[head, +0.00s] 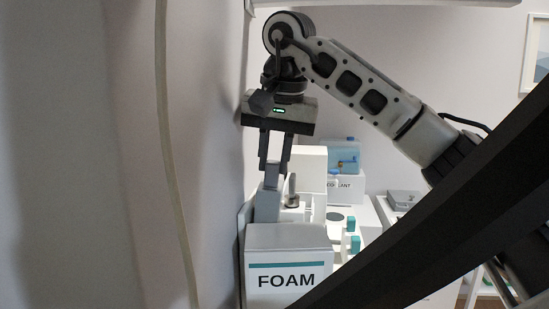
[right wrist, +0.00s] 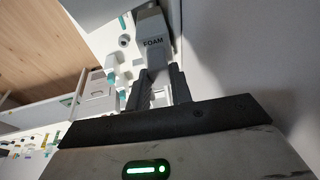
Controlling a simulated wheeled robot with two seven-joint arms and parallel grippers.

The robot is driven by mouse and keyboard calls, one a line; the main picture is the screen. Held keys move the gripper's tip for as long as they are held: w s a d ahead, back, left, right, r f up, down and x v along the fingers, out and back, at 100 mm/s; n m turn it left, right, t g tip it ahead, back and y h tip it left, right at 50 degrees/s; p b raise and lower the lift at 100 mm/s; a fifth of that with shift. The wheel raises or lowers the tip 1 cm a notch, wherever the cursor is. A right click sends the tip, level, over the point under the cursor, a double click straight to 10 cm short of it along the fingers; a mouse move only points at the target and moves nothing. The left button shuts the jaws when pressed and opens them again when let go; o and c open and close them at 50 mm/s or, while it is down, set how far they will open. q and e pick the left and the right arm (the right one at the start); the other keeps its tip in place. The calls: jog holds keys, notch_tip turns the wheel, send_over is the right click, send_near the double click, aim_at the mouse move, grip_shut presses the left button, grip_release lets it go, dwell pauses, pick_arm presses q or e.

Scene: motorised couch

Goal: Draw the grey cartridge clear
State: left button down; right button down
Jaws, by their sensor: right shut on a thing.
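The grey cartridge (head: 267,205) shows in the head view as a narrow upright grey block just behind the FOAM box. My right gripper (head: 273,167) points down from above and is shut on its upper part. The cartridge's lower end is hidden behind the box, so I cannot tell whether it is still seated. In the right wrist view the two dark fingers (right wrist: 158,78) close around a pale grey piece (right wrist: 157,61), in line with the FOAM box. My left gripper is not in view.
The white FOAM box (head: 288,262) stands close in front of the cartridge. A dark knobbed post (head: 292,190) stands just right of it. A COOLANT box (head: 345,188) and teal-marked parts (head: 352,236) sit farther right. A wall is close on the left.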

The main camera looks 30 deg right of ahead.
jog(key=shift+a, duration=0.1)
jog(key=shift+r, duration=3.6)
jog(key=shift+f, duration=0.1)
